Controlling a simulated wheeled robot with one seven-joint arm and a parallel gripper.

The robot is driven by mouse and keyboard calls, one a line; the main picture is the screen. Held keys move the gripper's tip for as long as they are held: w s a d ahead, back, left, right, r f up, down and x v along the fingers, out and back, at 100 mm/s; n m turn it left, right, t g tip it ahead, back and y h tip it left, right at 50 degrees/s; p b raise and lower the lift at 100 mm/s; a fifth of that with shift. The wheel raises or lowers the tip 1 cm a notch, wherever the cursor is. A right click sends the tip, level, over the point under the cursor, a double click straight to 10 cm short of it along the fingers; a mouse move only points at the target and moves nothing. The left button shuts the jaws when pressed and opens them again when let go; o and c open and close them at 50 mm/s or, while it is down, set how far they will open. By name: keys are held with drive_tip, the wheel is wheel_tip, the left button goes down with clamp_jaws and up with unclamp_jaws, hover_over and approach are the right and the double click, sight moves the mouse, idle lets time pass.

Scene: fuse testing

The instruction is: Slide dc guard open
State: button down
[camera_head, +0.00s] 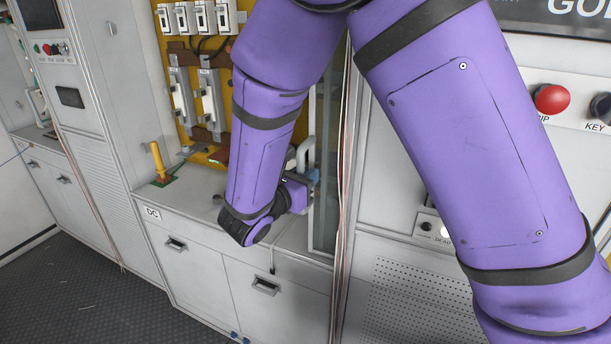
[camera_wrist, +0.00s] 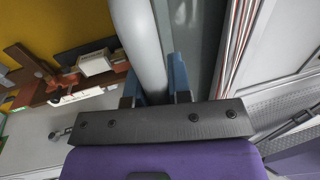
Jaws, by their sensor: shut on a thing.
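The DC guard (camera_head: 323,222) is a tall grey-framed panel at the right side of the yellow DC bay, partly hidden behind my arm. Its light handle (camera_head: 304,150) stands upright beside the frame. In the wrist view the handle (camera_wrist: 140,40) runs as a thick pale bar between the blue fingers of my gripper (camera_wrist: 155,85). My gripper (camera_head: 312,178) is shut on this handle, with one finger on each side. The guard's lower part shows in the head view; much of its upper part is hidden by my arm.
The yellow panel (camera_head: 183,95) carries fuse holders and switches. A yellow post (camera_head: 158,160) stands on the counter at left, above the DC label (camera_head: 152,213). A grey cabinet with a red button (camera_head: 551,98) stands right of the guard. Red and white cables (camera_wrist: 240,45) run beside it.

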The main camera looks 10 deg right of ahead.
drive_tip(key=c, duration=1.3)
unclamp_jaws()
drive_tip(key=shift+c, duration=0.2)
drive_tip(key=v, duration=1.1)
drive_tip(key=s+d+r+m+g+y, duration=0.25)
drive_tip(key=d+r+m+g, duration=0.2)
drive_tip(key=d+m, duration=0.4)
drive_tip(key=s+d+r+m+g+y, duration=0.2)
drive_tip(key=s+d+r+m+g, duration=0.3)
drive_tip(key=d, duration=0.6)
drive_tip(key=s+d+r+m+t+y, duration=0.1)
drive_tip(key=s+d+r+m+y, duration=0.1)
drive_tip(key=s+r+m+y, duration=0.1)
drive_tip(key=s+d+r+m+t+y, duration=0.2)
drive_tip(key=s+d+r+m+y, duration=0.1)
drive_tip(key=s+m+y, duration=0.3)
drive_tip(key=s+m, duration=0.2)
drive_tip(key=m, duration=0.1)
drive_tip(key=shift+m, duration=0.35)
